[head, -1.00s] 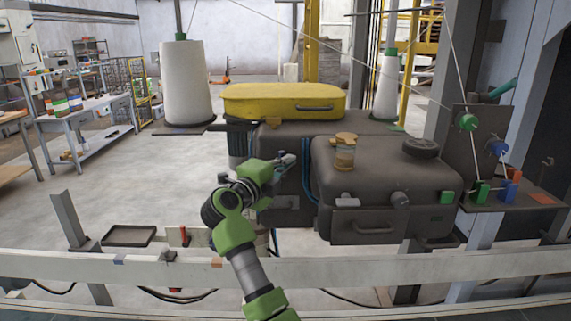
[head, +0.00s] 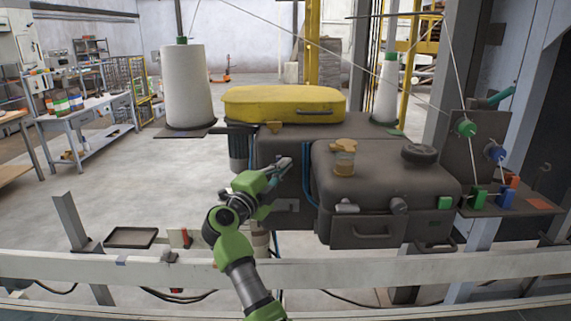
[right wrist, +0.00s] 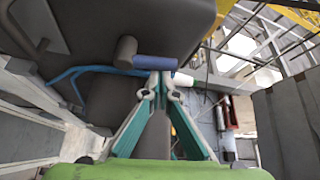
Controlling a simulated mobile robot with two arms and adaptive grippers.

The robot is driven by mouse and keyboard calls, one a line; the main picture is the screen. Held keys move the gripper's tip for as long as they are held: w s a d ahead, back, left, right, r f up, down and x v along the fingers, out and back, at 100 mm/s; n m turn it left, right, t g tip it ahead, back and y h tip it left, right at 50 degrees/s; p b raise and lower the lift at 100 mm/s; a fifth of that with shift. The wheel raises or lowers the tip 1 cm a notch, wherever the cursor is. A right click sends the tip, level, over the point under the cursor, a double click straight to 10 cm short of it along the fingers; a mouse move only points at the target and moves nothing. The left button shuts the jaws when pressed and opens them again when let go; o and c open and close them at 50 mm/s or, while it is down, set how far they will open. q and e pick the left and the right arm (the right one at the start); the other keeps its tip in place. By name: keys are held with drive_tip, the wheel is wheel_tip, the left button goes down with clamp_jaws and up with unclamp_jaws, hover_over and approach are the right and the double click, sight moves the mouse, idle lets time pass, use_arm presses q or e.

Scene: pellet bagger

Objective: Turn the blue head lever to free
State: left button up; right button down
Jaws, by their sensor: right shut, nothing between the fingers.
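A blue cylindrical grip (right wrist: 155,62), which looks like the blue head lever, lies crosswise just beyond my fingertips in the right wrist view. A grey cylinder is at its left and a pale stub below its right end. In the head view I cannot make out the lever near my gripper. My right gripper (head: 284,165) is shut and empty in front of the dark machine's left part; it also shows in the right wrist view (right wrist: 157,82). The fingertips are close under the blue grip; I cannot tell whether they touch it. My left gripper is not in view.
The dark machine body (head: 385,185) stands right of my gripper, with a yellow case (head: 285,104) behind. Blue hoses (head: 306,170) run close by. A pale rail (head: 430,266) crosses in front. Green and blue blocks stand on a shelf (head: 536,204) at the right.

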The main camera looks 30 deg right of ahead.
drive_tip(key=shift+w+a+f+n+t+y+p, duration=0.15)
drive_tip(key=shift+w+a+f+n+t+p, duration=0.35)
drive_tip(key=shift+n+t+p, duration=1.4)
drive_tip(key=shift+w+a+f+n+t+y+b, duration=0.25)
drive_tip(key=shift+a+n+t, duration=0.5)
drive_tip(key=shift+n, duration=2.55)
drive_tip(key=shift+w+a+f+n+t+y+p, duration=0.1)
drive_tip(key=shift+w+a+f+n+t+p, duration=0.3)
drive_tip(key=shift+n+t+p, duration=1.55)
drive_tip(key=shift+s+a+f+n+g+b, duration=0.1)
drive_tip(key=shift+n+g+b, duration=0.2)
drive_tip(key=shift+n+b, duration=0.55)
